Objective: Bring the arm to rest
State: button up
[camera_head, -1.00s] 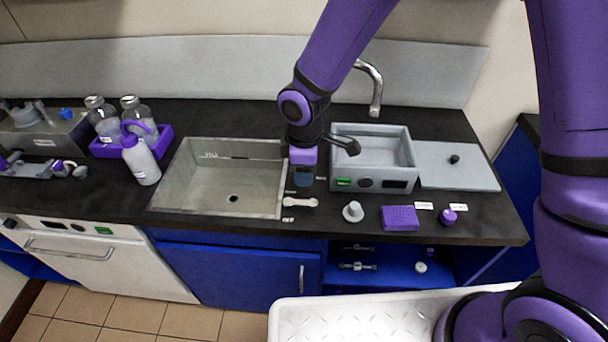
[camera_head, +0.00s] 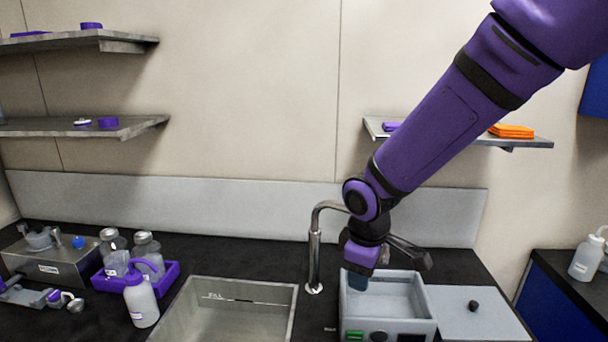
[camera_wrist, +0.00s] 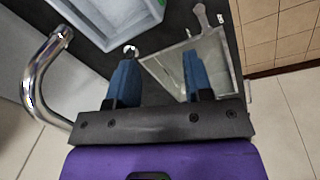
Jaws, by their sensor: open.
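My purple arm reaches in from the upper right in the head view. My gripper (camera_head: 358,281) hangs over the left part of the grey water bath (camera_head: 385,325), next to the faucet. In the wrist view its two blue fingers (camera_wrist: 157,75) are spread apart with nothing between them. Whether the fingertips touch the bath cannot be told; they appear above the counter.
The chrome faucet (camera_head: 315,250) stands close at the gripper's left. The sink (camera_head: 240,289) is at left, and a purple tray (camera_head: 172,275) holds bottles beside a wash bottle (camera_head: 141,301). A flat grey lid (camera_head: 470,318) lies at right. Shelves (camera_head: 520,141) hang on the wall.

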jog(key=s+d+r+m+t, duration=0.3)
jog(key=s+d+r+m, duration=0.9)
jog(key=s+d+r, duration=0.6)
jog(key=shift+s+d+r+t, duration=0.35)
jog(key=shift+s+d, duration=0.1)
jog(key=shift+d, duration=0.1)
